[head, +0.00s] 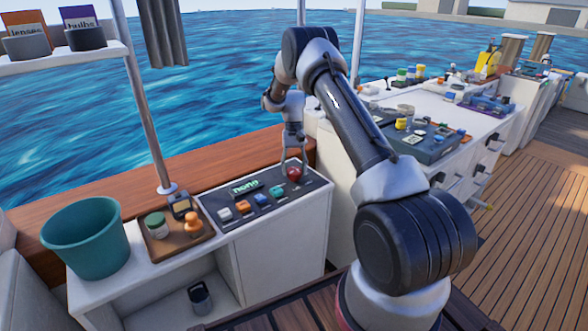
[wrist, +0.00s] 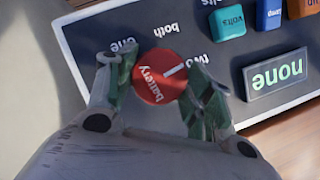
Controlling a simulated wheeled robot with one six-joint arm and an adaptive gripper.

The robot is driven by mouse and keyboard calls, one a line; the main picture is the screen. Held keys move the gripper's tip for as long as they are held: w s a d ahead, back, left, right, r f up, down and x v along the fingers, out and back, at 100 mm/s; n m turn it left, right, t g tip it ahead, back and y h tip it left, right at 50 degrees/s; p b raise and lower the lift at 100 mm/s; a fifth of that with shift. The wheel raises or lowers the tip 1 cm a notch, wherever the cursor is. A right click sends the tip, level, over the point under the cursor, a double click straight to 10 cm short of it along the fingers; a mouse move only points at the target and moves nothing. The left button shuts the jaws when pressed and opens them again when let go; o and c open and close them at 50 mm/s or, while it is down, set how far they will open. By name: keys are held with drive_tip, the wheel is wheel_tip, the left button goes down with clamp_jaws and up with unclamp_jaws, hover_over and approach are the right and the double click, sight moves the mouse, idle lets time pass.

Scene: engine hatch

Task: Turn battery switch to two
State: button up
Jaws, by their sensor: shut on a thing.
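The red round battery switch knob (wrist: 160,78) sits on the dark panel (wrist: 100,32), with the words "one", "both" and "two" around it. It also shows in the head view (head: 294,175) at the panel's right end. A white line on the knob runs right and slightly up in the wrist view, toward the word "two", which a finger partly covers. The word "battery" on the knob is tilted. My gripper (wrist: 160,84) is shut on the knob, one finger on each side. A display (wrist: 277,74) on the panel reads "none".
A teal control (wrist: 227,22), a blue one (wrist: 269,14) and an orange one sit along the same panel. A brown tray (head: 162,245) with small items and a teal bucket (head: 87,238) stand to the left. A second counter (head: 440,160) with many items lies right.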

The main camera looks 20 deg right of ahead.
drive_tip(key=shift+m+t+y, duration=0.3)
drive_tip(key=shift+m, duration=0.8)
drive_tip(key=o, duration=1)
drive_tip(key=v, duration=1.2)
drive_tip(key=shift+d, duration=0.1)
drive_tip(key=shift+w+f, duration=0.1)
